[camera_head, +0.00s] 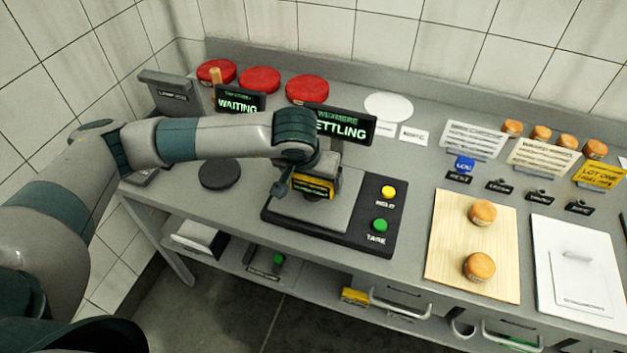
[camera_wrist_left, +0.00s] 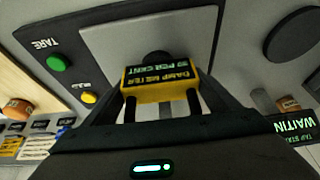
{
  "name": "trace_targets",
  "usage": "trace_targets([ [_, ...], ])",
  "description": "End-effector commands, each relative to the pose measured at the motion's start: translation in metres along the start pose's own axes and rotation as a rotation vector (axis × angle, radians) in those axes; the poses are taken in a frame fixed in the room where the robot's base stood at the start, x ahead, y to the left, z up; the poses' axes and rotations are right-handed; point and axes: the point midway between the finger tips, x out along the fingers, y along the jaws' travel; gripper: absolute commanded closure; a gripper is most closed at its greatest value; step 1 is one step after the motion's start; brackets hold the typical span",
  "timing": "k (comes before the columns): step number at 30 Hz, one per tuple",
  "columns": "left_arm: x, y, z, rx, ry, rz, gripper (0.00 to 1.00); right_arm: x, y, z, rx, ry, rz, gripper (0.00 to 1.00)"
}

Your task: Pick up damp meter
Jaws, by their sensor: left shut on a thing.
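The damp meter (camera_head: 313,185) is a small yellow block with a black display, above the grey plate of the scale (camera_head: 345,205). In the left wrist view the damp meter (camera_wrist_left: 160,82) sits between the two fingers, and its display reads "DAMP METER" and "50 PER CENT". My left gripper (camera_head: 305,188) is shut on it, pointing down over the scale plate; the gripper also shows in the left wrist view (camera_wrist_left: 162,105). Whether the meter touches the plate I cannot tell. My right gripper is not in view.
The scale has a yellow button (camera_head: 388,191) and a green TARE button (camera_head: 379,224). A wooden board (camera_head: 455,238) with two small cheese wheels lies to the right, and a white board (camera_head: 566,255) beyond it. Red wheels (camera_head: 259,79) stand at the back left. A dark round disc (camera_head: 219,175) lies left of the scale.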

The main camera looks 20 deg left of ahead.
Motion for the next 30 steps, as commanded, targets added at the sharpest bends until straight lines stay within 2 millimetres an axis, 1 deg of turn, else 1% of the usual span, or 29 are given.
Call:
trace_targets([
  [7, -0.002, 0.000, -0.001, 0.000, 0.002, 0.001, 0.53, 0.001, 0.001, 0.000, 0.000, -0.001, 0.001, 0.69],
  [11, -0.007, 0.000, -0.004, 0.000, 0.004, 0.001, 0.53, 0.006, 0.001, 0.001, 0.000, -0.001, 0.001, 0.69],
  [14, -0.014, 0.000, -0.007, 0.001, 0.005, 0.001, 0.53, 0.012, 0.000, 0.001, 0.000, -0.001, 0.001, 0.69],
  [19, -0.034, 0.000, -0.016, 0.000, 0.008, 0.002, 0.53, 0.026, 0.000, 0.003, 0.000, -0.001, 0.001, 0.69],
  [20, -0.038, 0.004, -0.017, 0.002, 0.007, 0.003, 0.53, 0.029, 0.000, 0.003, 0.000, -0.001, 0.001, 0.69],
  [21, -0.042, 0.014, -0.016, 0.006, 0.006, 0.006, 0.53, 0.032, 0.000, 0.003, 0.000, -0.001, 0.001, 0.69],
  [27, -0.069, 0.055, -0.016, 0.006, 0.006, 0.004, 0.53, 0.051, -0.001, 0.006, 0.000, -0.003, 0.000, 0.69],
  [30, -0.082, 0.074, -0.016, 0.007, 0.006, 0.003, 0.53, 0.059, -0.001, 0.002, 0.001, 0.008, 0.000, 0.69],
])
